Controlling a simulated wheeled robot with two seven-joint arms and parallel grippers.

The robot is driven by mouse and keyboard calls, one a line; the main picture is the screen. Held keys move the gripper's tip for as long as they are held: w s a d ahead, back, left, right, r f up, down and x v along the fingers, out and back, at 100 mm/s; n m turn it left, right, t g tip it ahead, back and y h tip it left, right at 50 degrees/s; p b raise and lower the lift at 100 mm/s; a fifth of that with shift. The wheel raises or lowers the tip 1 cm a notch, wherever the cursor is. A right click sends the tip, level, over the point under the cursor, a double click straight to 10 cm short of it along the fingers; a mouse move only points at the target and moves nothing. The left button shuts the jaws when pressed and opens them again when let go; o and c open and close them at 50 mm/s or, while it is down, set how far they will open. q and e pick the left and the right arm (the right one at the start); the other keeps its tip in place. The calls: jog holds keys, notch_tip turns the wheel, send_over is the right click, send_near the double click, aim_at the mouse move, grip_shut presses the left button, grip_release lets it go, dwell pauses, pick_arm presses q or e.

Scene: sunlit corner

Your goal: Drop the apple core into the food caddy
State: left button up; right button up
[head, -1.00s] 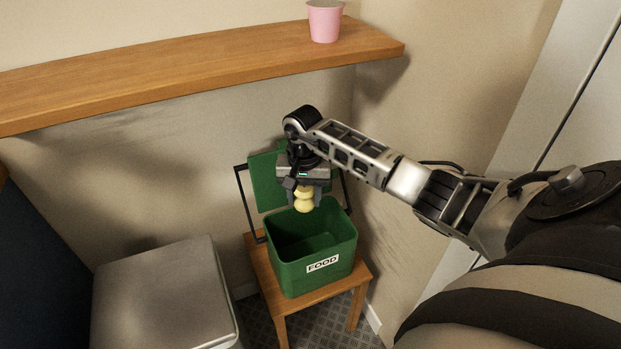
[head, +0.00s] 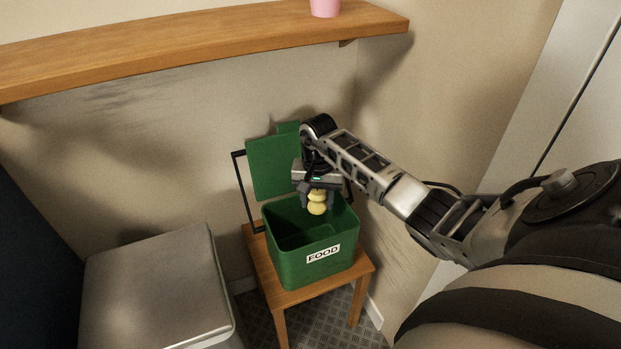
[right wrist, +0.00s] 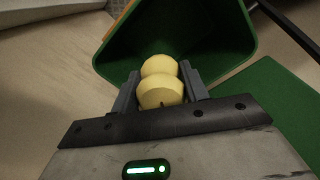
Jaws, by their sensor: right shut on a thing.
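The apple core (head: 317,208) is pale yellow with two rounded lobes and a narrow waist. My right gripper (head: 318,198) is shut on it and points down over the back right part of the food caddy's opening. The core also shows in the right wrist view (right wrist: 161,84), between the two fingers (right wrist: 160,92), with the open caddy (right wrist: 222,45) beyond it. The food caddy (head: 312,268) is a green bin with a white FOOD label. Its green lid (head: 268,168) stands open at the back. The inside that shows looks empty. My left gripper is not in view.
The caddy stands on a small wooden stool (head: 351,276). A metal-topped bin (head: 155,285) is at the left. A wooden shelf (head: 200,45) runs along the wall above, with a pink cup (head: 325,8) on it. A wall is close on the right.

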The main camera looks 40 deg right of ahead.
jog(key=o, duration=1)
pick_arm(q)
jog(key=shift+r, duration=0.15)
pick_arm(e)
jog(key=shift+o, duration=0.2)
jog(key=shift+r, duration=0.15)
jog(key=shift+r+p, duration=0.4)
notch_tip(320, 180, up, 11)
jog(key=p, duration=0.7)
jog(key=shift+f, duration=0.2)
jog(key=shift+r+p, duration=0.25)
jog(key=shift+p, duration=0.15)
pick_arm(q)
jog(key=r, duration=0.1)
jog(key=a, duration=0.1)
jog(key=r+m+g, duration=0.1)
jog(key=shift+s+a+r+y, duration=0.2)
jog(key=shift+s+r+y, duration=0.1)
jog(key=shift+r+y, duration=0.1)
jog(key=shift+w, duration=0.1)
